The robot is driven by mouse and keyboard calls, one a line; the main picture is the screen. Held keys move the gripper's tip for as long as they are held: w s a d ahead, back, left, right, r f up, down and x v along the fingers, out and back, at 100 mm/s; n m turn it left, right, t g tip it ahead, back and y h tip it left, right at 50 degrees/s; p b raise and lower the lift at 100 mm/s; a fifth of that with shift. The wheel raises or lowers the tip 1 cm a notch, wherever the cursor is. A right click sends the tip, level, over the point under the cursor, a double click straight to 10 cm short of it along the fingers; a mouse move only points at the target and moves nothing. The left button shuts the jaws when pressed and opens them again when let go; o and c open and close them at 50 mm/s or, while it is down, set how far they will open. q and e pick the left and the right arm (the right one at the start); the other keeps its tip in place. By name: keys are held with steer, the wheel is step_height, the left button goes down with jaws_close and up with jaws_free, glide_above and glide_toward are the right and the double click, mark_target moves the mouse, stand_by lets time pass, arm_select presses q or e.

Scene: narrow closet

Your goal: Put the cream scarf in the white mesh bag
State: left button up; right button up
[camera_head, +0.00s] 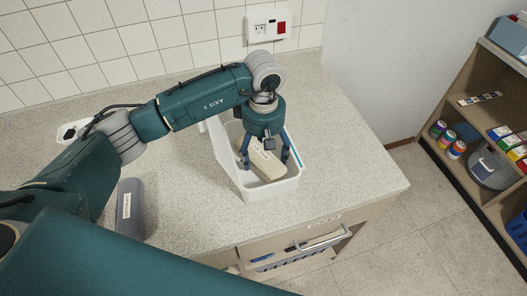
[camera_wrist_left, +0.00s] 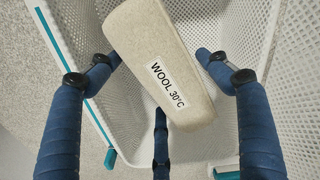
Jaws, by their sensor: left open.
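The white mesh bag (camera_head: 256,192) is an open, box-shaped container standing on the speckled counter. Its perforated walls also show in the left wrist view (camera_wrist_left: 240,32). The cream scarf (camera_head: 268,168) is a folded block within the bag's opening, lying at a slant. In the left wrist view the scarf (camera_wrist_left: 150,42) shows a "WOOL 30°C" label. I cannot tell whether it touches the bag's floor. My left gripper (camera_head: 264,160) points down into the bag, its blue fingers spread open around the scarf without closing on it. My right gripper is out of view.
A grey labelled case (camera_head: 131,208) and a small white container (camera_head: 72,131) stand on the counter at left. A drawer (camera_head: 300,246) below the counter is partly open. Shelves (camera_head: 470,105) with cans stand at right. The counter right of the bag is clear.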

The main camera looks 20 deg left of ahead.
arm_select(q)
steer(key=shift+w+r, duration=0.1)
steer(key=shift+r, duration=0.3)
step_height(320, 180, up, 10)
steer(key=b, duration=0.4)
steer(key=shift+r, duration=0.7)
